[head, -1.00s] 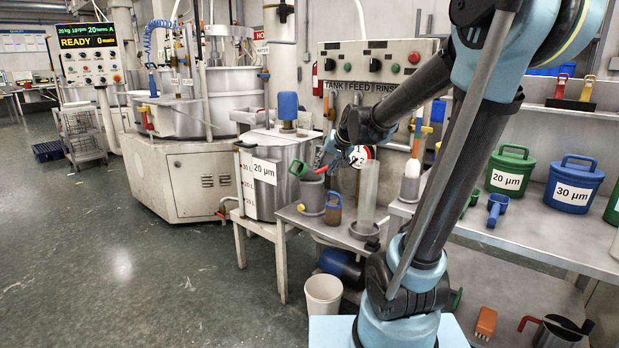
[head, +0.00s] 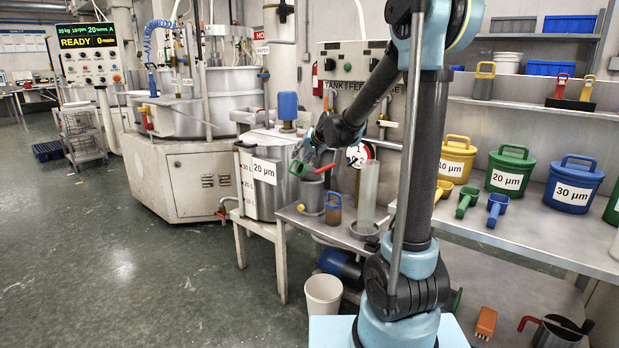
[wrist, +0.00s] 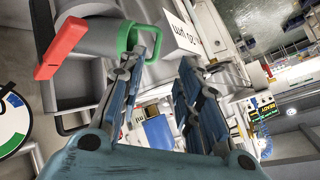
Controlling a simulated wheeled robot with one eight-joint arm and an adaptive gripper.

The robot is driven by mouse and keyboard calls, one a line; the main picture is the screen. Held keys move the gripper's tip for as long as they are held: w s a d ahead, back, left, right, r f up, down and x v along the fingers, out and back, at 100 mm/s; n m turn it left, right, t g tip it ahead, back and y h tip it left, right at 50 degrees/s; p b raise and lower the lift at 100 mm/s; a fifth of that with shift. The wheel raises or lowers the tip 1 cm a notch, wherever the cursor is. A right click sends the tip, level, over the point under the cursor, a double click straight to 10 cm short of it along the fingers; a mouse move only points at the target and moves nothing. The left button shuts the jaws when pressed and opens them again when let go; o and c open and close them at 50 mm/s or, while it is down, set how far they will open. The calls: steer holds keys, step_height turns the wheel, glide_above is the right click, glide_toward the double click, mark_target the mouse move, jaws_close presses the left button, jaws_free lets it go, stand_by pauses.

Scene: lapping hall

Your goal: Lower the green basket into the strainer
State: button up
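The basket's green handle (head: 298,168) shows in the head view beside the grey strainer cup (head: 312,194) with a red handle (head: 325,168). In the wrist view, the green handle (wrist: 128,40) is by the tip of my gripper's left finger, and the red handle (wrist: 60,47) sticks out to the left. The basket's body is mostly hidden, so I cannot tell how deep it sits. My gripper (wrist: 170,52) has its fingers apart, with nothing visible held between them. In the head view, my gripper (head: 306,152) is just above the green handle.
The 20 µm tank (head: 265,195) stands left of the cup. A blue-handled brown jar (head: 333,209) and a clear cylinder (head: 367,185) stand to its right on the small table. A white bin (head: 323,293) is on the floor. Buckets (head: 510,170) line the right bench.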

mark_target(292, 164)
steer(key=shift+d+x, duration=0.2)
steer(key=shift+x, duration=5.95)
steer(key=shift+w, duration=0.15)
jaws_close()
